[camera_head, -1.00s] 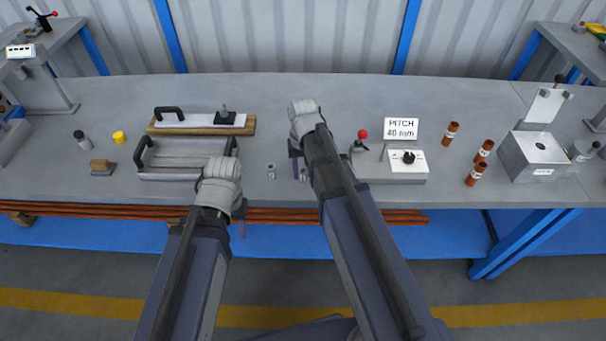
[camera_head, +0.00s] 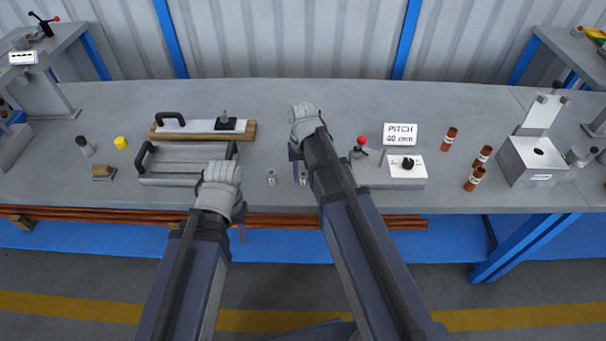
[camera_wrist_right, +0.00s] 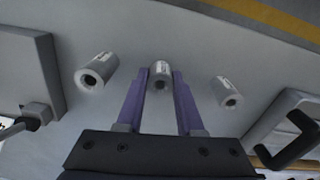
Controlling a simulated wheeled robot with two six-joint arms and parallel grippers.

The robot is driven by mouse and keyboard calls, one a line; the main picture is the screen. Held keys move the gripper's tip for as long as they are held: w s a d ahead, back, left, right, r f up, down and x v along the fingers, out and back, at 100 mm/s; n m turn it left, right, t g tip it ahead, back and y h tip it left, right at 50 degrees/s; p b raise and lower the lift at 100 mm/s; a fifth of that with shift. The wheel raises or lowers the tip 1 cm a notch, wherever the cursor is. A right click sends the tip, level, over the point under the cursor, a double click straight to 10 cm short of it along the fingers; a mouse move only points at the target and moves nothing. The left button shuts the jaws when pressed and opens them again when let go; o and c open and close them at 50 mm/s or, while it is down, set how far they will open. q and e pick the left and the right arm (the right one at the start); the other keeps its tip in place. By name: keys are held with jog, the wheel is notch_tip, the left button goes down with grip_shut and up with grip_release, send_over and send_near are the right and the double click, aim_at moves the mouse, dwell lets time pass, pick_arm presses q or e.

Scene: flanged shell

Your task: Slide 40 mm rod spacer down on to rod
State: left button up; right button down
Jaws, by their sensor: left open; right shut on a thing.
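My right gripper (camera_wrist_right: 160,95) has purple fingers shut on a grey cylindrical spacer (camera_wrist_right: 161,72) with a bored end and a small label. I cannot read the label or tell whether the spacer touches the table. Two more grey spacers lie apart on either side, one (camera_wrist_right: 95,72) left and one (camera_wrist_right: 228,93) right. In the head view, they show as small cylinders (camera_head: 271,178) and (camera_head: 303,179) beside my right gripper (camera_head: 295,165); the held one is hidden. A thin upright pin (camera_head: 382,156) stands near the pitch sign; I cannot tell if it is the rod. My left gripper (camera_head: 241,225) is open near the front table edge.
A metal tray with black handles (camera_head: 185,180) stands left of the spacers, with a wooden-based board (camera_head: 203,131) behind. A red-knobbed fixture (camera_head: 361,148), white dial block (camera_head: 390,176) and "PITCH 40 mm" sign (camera_head: 400,133) stand right. Brown cylinders (camera_head: 450,138) and a grey box (camera_head: 535,160) are farther right.

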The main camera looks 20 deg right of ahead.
notch_tip(320, 180, up, 9)
jog(key=p, duration=0.8)
